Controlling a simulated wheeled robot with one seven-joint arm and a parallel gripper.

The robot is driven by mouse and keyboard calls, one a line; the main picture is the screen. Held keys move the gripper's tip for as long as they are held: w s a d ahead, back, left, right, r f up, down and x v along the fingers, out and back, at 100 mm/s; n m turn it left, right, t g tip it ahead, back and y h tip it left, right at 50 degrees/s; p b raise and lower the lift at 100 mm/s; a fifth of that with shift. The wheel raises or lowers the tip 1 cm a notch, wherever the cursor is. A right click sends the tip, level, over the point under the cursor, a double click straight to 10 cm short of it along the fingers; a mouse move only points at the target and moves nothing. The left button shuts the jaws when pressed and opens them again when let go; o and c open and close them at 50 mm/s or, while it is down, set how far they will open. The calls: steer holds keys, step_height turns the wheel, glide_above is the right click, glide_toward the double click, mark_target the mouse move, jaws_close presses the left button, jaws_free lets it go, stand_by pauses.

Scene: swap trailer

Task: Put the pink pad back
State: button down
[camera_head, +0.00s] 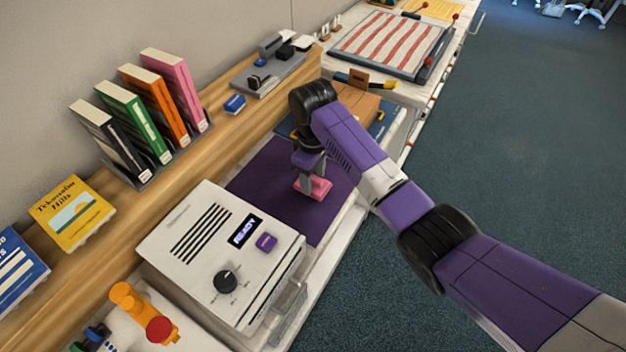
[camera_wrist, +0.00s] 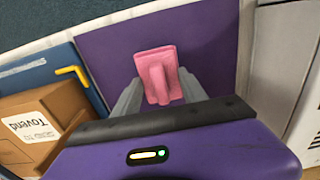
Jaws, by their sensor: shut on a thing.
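The pink pad (camera_head: 314,187) is a small pink block with a flat base. My gripper (camera_head: 311,178) is shut on it and points down over the purple mat (camera_head: 262,178). In the wrist view the pink pad (camera_wrist: 157,72) sits between the two grey fingers of my gripper (camera_wrist: 158,92), with the purple mat (camera_wrist: 205,45) behind it. I cannot tell whether the pad touches the mat or hangs just above it.
A white machine (camera_head: 222,255) reading READY stands in front of the mat. A cardboard box (camera_head: 357,110) lies on a blue mat (camera_wrist: 35,72) beyond. A wooden ledge (camera_head: 190,165) with books (camera_head: 180,90) runs along the wall. A striped board (camera_head: 390,42) is at the back.

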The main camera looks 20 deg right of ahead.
mark_target(313, 177)
steer(key=shift+f, duration=0.75)
steer(key=shift+f, duration=0.15)
steer(key=c, duration=0.6)
jaws_free()
step_height(313, 177, up, 12)
steer(key=shift+r+p, duration=0.15)
steer(key=shift+p, duration=0.2)
